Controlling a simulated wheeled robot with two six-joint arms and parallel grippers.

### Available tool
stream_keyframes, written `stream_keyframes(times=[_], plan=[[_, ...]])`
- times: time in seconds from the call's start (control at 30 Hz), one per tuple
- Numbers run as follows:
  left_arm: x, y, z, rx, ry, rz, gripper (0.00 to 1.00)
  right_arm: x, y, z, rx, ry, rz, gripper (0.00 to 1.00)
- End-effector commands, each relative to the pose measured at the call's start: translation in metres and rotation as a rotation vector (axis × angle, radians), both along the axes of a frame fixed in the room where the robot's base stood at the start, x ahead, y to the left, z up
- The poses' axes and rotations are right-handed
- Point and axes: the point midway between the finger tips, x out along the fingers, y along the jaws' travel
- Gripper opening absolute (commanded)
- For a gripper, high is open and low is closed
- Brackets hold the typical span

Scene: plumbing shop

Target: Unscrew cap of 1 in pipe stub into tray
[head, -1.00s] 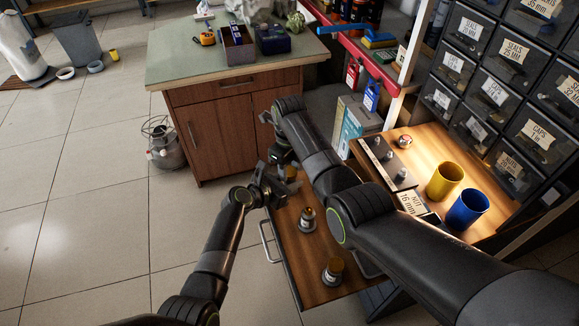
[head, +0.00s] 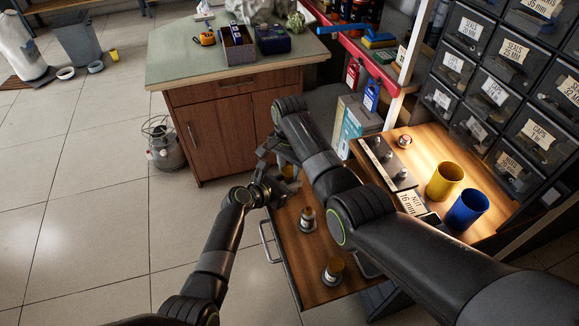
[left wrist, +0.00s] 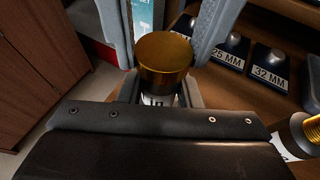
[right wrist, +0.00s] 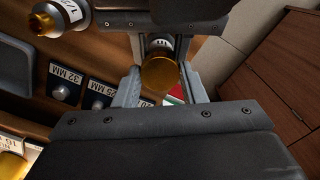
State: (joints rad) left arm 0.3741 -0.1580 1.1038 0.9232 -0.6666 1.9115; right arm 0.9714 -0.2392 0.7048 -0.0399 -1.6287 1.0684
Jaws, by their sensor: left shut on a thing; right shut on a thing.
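The 1 in pipe stub stands upright at the far end of the wooden drawer board, mostly hidden behind my grippers in the head view. Its brass cap (left wrist: 165,58) shows from above in the left wrist view, with the labelled stub body (left wrist: 158,100) under it. The cap also shows in the right wrist view (right wrist: 160,73). My left gripper (head: 275,182) is shut on the stub body below the cap. My right gripper (head: 283,158) is shut with its fingers on both sides of the cap.
A plate with several studs (head: 388,160), a yellow cup (head: 444,182) and a blue cup (head: 467,209) are on the bench to the right. Open floor lies left.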

Motion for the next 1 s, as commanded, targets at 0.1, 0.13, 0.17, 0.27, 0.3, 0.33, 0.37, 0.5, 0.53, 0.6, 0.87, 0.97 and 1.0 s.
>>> stream_keyframes(times=[0.1, 0.13, 0.17, 0.27, 0.3, 0.33, 0.37, 0.5, 0.53, 0.6, 0.87, 0.97, 1.0], plan=[[-0.0003, 0.0009, -0.0009, 0.003, 0.000, 0.000, 0.00, 0.0009, -0.0007, 0.0006, -0.001, -0.004, 0.181, 0.10], [-0.0003, 0.0009, -0.0009, 0.003, 0.000, 0.000, 0.00, 0.0009, -0.0007, 0.0007, -0.001, -0.004, 0.229, 0.10], [-0.0003, 0.0009, -0.0009, 0.003, 0.000, 0.000, 0.00, 0.0009, -0.0007, 0.0007, -0.002, -0.004, 0.276, 0.10], [-0.0003, 0.0009, -0.0009, 0.003, 0.000, 0.000, 0.00, 0.0009, -0.0007, 0.0008, -0.002, -0.004, 0.435, 0.10], [-0.0003, 0.0009, -0.0009, 0.003, 0.000, 0.000, 0.00, 0.0009, -0.0007, 0.0009, -0.002, -0.005, 0.498, 0.10], [-0.0003, 0.0009, -0.0009, 0.003, 0.000, 0.000, 0.00, 0.0009, -0.0007, 0.0009, -0.003, -0.005, 0.546, 0.10], [-0.0003, 0.0009, -0.0009, 0.003, 0.000, 0.000, 0.00, 0.0009, -0.0007, 0.0009, -0.003, -0.005, 0.593, 0.10], [-0.0003, 0.0009, -0.0009, 0.003, 0.000, 0.000, 0.00, 0.0010, -0.0009, 0.0010, -0.004, -0.005, 0.815, 0.10], [-0.0003, 0.0009, -0.0009, 0.003, 0.000, 0.000, 0.00, 0.0010, -0.0009, 0.0011, -0.004, -0.005, 0.862, 0.10], [-0.0003, 0.0008, -0.0009, 0.003, 0.000, 0.000, 0.00, 0.0010, -0.0009, 0.0011, -0.004, -0.006, 0.974, 0.10], [-0.0003, 0.0007, -0.0009, 0.003, 0.000, 0.000, 0.00, 0.0010, -0.0010, 0.0014, -0.005, -0.006, 1.386, 0.10], [-0.0003, 0.0007, -0.0009, 0.003, 0.000, -0.001, 0.00, 0.0010, -0.0010, 0.0015, -0.006, -0.006, 1.545, 0.10], [-0.0003, 0.0007, -0.0009, 0.003, 0.000, -0.001, 0.00, 0.0010, -0.0010, 0.0015, -0.006, -0.007, 1.608, 0.10]])
